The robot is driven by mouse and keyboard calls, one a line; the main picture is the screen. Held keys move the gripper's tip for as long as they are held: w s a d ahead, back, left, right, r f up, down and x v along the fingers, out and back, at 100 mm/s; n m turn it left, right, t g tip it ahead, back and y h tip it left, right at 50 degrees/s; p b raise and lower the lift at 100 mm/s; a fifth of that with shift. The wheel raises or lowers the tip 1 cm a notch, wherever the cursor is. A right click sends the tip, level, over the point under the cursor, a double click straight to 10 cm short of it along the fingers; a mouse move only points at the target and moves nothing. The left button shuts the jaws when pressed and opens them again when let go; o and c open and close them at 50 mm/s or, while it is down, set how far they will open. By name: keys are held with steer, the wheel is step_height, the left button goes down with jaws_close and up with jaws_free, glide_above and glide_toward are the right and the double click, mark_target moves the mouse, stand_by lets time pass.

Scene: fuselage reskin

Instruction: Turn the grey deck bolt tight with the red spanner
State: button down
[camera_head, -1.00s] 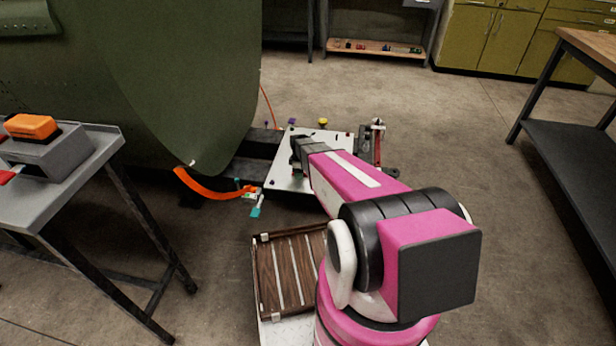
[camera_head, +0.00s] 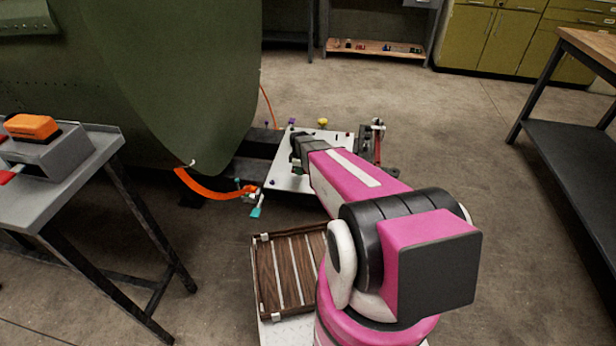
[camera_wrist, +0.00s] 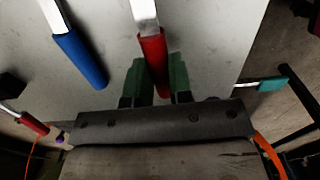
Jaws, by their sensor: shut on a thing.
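In the wrist view my gripper (camera_wrist: 155,82) is shut on the red handle of the red spanner (camera_wrist: 153,58), its green fingers on either side. The spanner's silver shank runs up out of the top of that view, so its head is hidden. The spanner lies over the pale grey deck plate (camera_wrist: 205,60). The deck plate also shows in the head view (camera_head: 287,178), where my arm covers much of it and hides my gripper's fingertips. I cannot make out the grey deck bolt in either view.
A blue-handled tool (camera_wrist: 82,62) lies left of the spanner. Another red-handled tool (camera_wrist: 33,122) and a teal-handled one (camera_wrist: 272,84) are at the plate's edges. The green fuselage (camera_head: 150,80) stands left, with an orange strip (camera_head: 210,187) low beside it.

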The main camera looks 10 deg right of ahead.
steer(key=shift+r, duration=2.2)
